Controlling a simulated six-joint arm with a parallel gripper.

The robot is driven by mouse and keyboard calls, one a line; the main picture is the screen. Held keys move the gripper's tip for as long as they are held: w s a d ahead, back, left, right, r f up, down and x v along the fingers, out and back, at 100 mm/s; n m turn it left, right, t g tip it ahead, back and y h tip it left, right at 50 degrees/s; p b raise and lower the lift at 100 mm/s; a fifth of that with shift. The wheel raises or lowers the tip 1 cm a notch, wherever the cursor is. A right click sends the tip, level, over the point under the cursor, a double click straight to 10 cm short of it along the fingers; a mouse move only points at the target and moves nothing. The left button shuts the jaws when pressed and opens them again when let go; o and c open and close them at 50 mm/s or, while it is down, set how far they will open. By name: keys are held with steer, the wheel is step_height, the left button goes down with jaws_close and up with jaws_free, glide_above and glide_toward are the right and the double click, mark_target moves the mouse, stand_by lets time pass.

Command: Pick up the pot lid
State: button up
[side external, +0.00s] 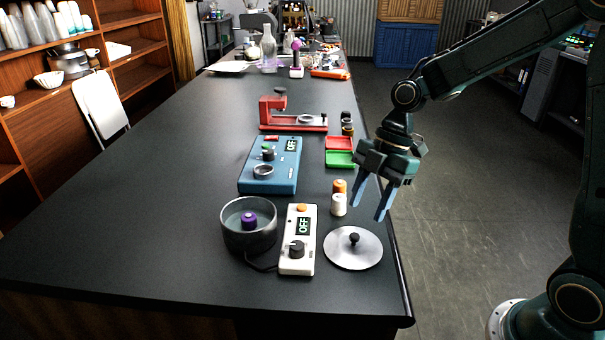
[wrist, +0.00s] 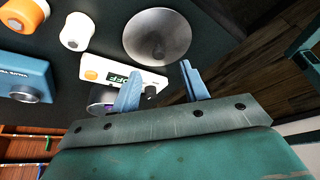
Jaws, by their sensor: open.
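The pot lid (side external: 353,252) is a round, light grey disc with a small black knob. It lies flat on the dark table near the front right edge. In the wrist view the lid (wrist: 158,32) shows at the top centre, beyond the fingertips. My gripper (side external: 368,210) is open and empty, its blue fingers pointing down, above and apart from the lid. In the wrist view my gripper (wrist: 160,78) shows both fingers spread with nothing between them. The dark round pot (side external: 250,238) stands left of the lid with a purple-topped piece inside.
A white control box (side external: 298,240) reading OFF sits between pot and lid. A white bottle (side external: 339,205) and an orange one (side external: 340,186) stand behind the lid. A blue OFF unit (side external: 270,180), red fixture (side external: 292,122) and green tray (side external: 340,159) are farther back. The table's left side is clear.

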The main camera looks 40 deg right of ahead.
mark_target(355, 235)
steer(key=shift+a+f, duration=0.25)
steer(key=shift+f, duration=0.4)
steer(key=shift+x, duration=2.6)
steer(key=shift+w, duration=0.1)
jaws_close()
